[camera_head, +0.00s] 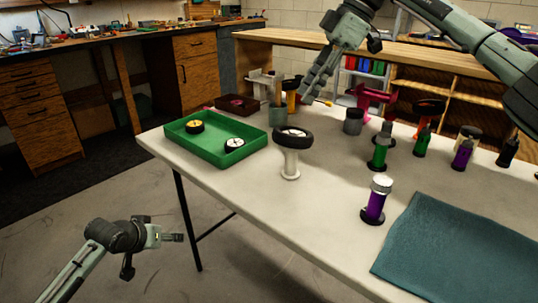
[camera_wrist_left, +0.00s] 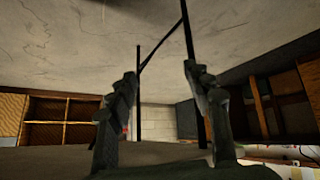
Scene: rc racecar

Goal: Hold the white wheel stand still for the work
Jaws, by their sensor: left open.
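The white wheel stand (camera_head: 290,165) stands upright on the table near its front edge. A black-tyred wheel (camera_head: 293,138) lies flat on its top. My left gripper (camera_head: 176,237) is below and to the left of the stand, off the table and apart from it. In the left wrist view my left gripper (camera_wrist_left: 160,85) shows its two fingers spread, with nothing between them. My right gripper (camera_head: 304,98) hangs above the far part of the table, behind the stand. Its fingers overlap from this side, so their opening is unclear.
A green tray (camera_head: 255,146) with two wheels lies left of the stand. Right of it stand a purple bottle-like part (camera_head: 376,203), a green one (camera_head: 379,154) and several others. A teal mat (camera_head: 465,245) covers the front right of the table (camera_head: 240,190). Bare table surrounds the stand's front.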

